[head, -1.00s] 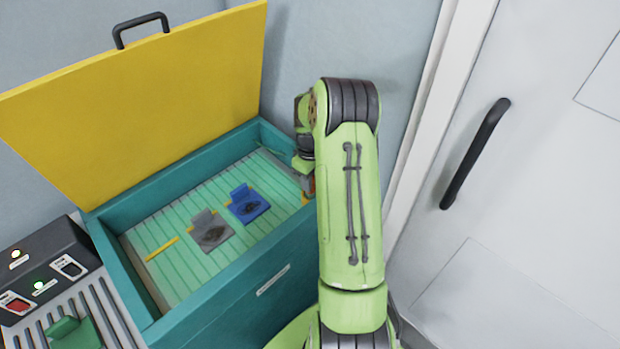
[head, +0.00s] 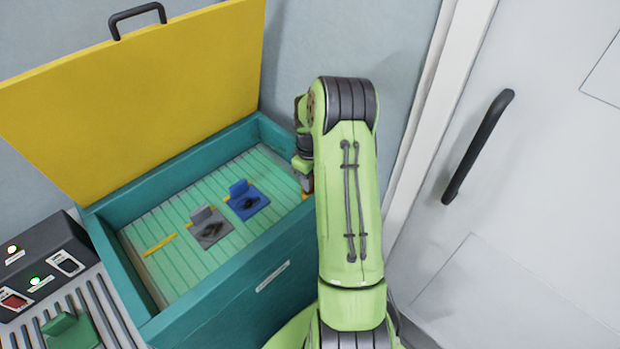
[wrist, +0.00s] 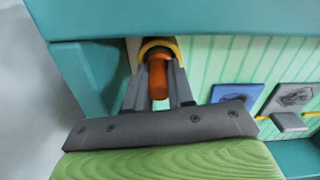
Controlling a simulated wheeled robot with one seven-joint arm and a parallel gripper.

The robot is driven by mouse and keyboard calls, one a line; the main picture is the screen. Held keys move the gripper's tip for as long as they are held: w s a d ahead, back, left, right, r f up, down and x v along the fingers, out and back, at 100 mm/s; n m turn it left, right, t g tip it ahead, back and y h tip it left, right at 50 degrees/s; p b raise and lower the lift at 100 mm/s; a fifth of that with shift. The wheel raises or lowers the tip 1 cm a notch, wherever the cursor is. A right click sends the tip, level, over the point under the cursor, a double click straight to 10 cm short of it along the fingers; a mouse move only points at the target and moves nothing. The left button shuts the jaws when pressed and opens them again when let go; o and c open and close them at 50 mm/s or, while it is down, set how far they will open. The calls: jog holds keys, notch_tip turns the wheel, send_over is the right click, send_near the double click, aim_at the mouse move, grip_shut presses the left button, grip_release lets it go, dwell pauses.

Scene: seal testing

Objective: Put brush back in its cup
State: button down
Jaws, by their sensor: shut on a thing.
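My gripper (wrist: 158,98) is shut on the orange-brown brush (wrist: 158,76), seen nearly end-on between the two dark fingers. A yellow curved rim (wrist: 146,46), which looks like the cup, arches around the far end of the brush. I cannot tell how deep the brush sits in it. Both are at the right inner corner of the teal box. In the head view my arm hides most of the gripper, and only a small piece of yellow (head: 304,195) shows beside it.
The teal box (head: 235,297) has its yellow lid (head: 140,105) raised. On its ribbed floor lie a blue plate (head: 250,204), a grey plate (head: 212,232) and a yellow strip (head: 160,245). A control box (head: 40,265) stands left. A door handle (head: 478,145) is at right.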

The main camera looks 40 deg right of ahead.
jog(key=shift+f, duration=0.25)
jog(key=c, duration=0.9)
grip_release()
jog(key=shift+r, duration=0.1)
notch_tip(320, 180, up, 10)
jog(key=p, duration=0.7)
jog(key=shift+f, duration=0.3)
